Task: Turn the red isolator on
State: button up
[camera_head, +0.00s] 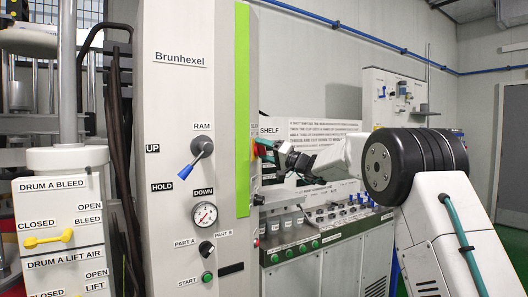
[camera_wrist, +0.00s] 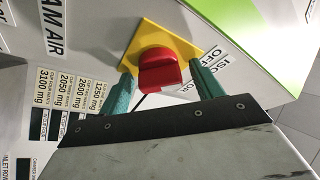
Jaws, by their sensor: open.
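The red isolator (camera_wrist: 158,72) is a red knob on a yellow square plate (camera_wrist: 150,36), on a pale panel in the wrist view. My gripper (camera_wrist: 163,76) is open, with one teal finger on each side of the red knob. I cannot tell whether the fingers touch it. In the head view my gripper (camera_head: 268,147) is at the right side of the tall Brunhexel cabinet (camera_head: 180,100), where a bit of red (camera_head: 259,150) shows; the rest of the isolator is hidden.
The cabinet front carries a blue-tipped RAM lever (camera_head: 195,160), a gauge (camera_head: 204,215) and a green start button (camera_head: 207,277). A control console (camera_head: 320,225) stands behind, below my arm. Yellow handles (camera_head: 48,238) are at the left. A green strip (camera_wrist: 265,30) runs near the isolator.

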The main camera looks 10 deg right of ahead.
jog(key=c, duration=1)
jog(key=shift+m, duration=0.4)
jog(key=m+h, duration=0.2)
jog(key=m, duration=0.2)
jog(key=m+h, duration=0.1)
jog(key=m, duration=0.1)
jog(key=m+h, duration=0.1)
jog(key=m, duration=0.1)
jog(key=shift+m+g, duration=0.3)
jog(key=shift+m, duration=0.1)
jog(key=m, duration=0.2)
jog(key=m+g, duration=0.1)
jog(key=shift+m+g+h, duration=0.3)
jog(key=shift+m, duration=0.1)
jog(key=shift+m+g, duration=1.1)
jog(key=shift+m, duration=0.7)
